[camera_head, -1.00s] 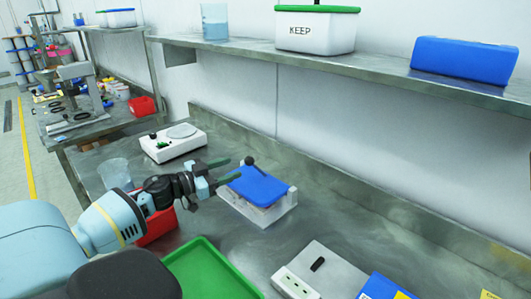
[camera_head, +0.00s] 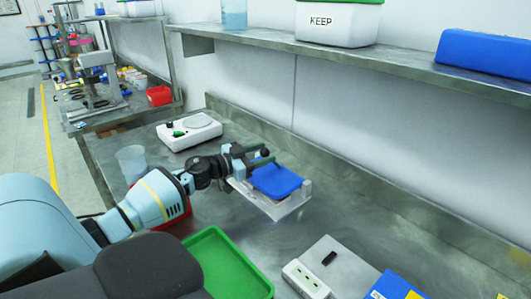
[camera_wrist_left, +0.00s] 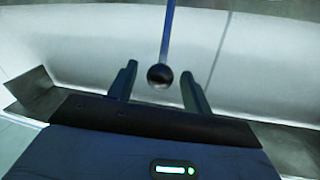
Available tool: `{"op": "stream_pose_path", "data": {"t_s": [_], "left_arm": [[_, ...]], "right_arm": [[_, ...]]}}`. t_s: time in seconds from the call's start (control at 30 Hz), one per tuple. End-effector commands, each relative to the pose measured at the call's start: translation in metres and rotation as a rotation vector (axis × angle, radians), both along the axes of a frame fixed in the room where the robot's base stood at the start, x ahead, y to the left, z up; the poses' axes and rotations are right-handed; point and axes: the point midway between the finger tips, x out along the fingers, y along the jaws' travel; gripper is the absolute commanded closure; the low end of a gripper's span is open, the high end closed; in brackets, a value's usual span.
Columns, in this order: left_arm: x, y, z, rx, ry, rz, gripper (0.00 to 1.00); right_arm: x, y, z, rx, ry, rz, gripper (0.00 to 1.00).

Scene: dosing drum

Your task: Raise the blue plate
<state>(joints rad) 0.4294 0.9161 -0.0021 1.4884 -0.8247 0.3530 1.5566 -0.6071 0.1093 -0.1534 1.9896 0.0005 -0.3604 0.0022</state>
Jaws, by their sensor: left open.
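The blue plate (camera_head: 276,181) lies over a clear-and-white holder (camera_head: 283,210) on the steel bench. A dark ball knob (camera_head: 264,153) stands at the plate's far left edge. My left gripper (camera_head: 267,158) is open at this knob, its fingers close on either side. In the left wrist view the knob (camera_wrist_left: 160,76) sits between the two spread fingertips (camera_wrist_left: 160,82), with a narrow blue strip (camera_wrist_left: 167,30) running up from it. I cannot tell whether a finger touches it. My right gripper is not in view.
A white scale (camera_head: 189,132) stands behind left, and a clear beaker (camera_head: 131,163) is left of my arm. A green tray (camera_head: 228,262) lies in front. A white box with sockets (camera_head: 306,279) sits at front right. The bench right of the holder is clear.

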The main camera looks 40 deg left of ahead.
Motion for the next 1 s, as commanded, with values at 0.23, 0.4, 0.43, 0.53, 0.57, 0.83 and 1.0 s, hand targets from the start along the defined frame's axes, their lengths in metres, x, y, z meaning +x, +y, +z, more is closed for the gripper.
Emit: {"op": "stream_pose_path", "data": {"t_s": [0.23,0.4,0.43,0.53,0.57,0.83,1.0], "left_arm": [[0.013,-0.004,0.0,-0.001,-0.001,0.0,0.5],[0.014,-0.005,0.0,0.0,0.0,-0.001,0.5],[0.014,-0.005,0.0,0.0,0.0,-0.001,0.5],[0.014,-0.005,0.0,0.0,0.0,-0.001,0.5],[0.014,-0.005,0.0,0.0,0.0,-0.001,0.5],[0.014,-0.005,0.0,0.001,0.0,-0.001,0.86],[0.014,-0.004,0.0,0.001,0.0,-0.001,1.0]], "right_arm": [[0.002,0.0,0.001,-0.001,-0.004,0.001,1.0],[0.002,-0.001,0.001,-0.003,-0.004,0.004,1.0],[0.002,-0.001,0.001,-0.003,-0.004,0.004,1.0],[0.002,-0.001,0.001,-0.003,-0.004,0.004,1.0],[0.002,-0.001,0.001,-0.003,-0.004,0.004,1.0],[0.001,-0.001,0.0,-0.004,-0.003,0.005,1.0],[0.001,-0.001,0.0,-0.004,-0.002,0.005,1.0]]}}
